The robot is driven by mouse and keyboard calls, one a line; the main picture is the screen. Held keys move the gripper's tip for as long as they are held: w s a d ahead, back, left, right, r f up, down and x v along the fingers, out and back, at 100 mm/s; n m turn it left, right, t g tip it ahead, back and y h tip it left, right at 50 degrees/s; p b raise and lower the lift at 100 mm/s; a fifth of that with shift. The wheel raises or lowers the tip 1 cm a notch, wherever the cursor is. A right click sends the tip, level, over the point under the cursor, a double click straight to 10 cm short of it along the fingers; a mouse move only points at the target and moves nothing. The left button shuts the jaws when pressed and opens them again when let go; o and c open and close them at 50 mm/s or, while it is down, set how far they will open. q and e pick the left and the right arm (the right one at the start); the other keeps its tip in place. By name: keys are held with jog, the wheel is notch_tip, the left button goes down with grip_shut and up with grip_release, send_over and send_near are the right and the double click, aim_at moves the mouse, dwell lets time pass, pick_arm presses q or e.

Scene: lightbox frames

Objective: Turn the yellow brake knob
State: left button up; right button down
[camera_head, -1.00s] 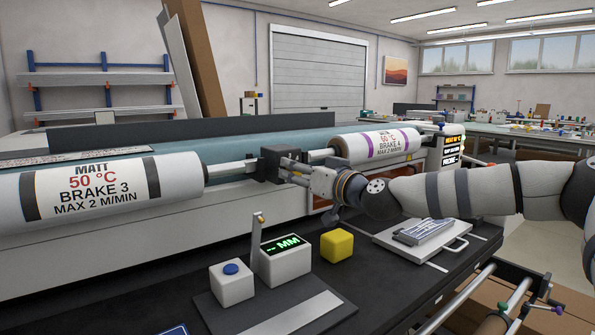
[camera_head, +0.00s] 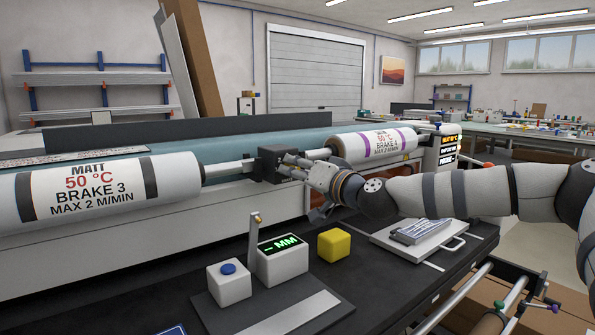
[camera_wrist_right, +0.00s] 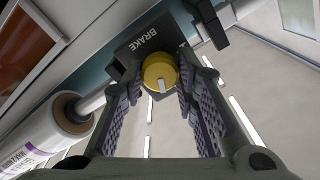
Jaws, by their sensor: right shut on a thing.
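The yellow brake knob (camera_wrist_right: 160,70) is round with a white pointer mark. It sits on the face of a dark box (camera_wrist_right: 132,45) lettered BRAKE. In the head view this box (camera_head: 268,165) is on the shaft between two rolls, and the knob is hidden there. My right gripper (camera_head: 284,164) reaches the box from the right. In the right wrist view the fingers (camera_wrist_right: 158,88) are closed around the knob, one on each side, with the white mark pointing down the picture between them. My left gripper is not in view.
A roll marked BRAKE 3 (camera_head: 85,192) is left of the box; another marked BRAKE 4 (camera_head: 375,146) is right. On the bench below stand a blue-button box (camera_head: 229,284), a display (camera_head: 284,262), a yellow cube (camera_head: 333,245) and a tray (camera_head: 385,238).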

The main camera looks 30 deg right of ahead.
jog(key=shift+m, duration=2)
jog(key=c, duration=1.2)
grip_release()
jog(key=shift+w+a, duration=0.1)
jog(key=shift+w, duration=0.05)
jog(key=shift+c, duration=0.2)
jog(key=s+d, duration=0.1)
jog(key=s, duration=1.1)
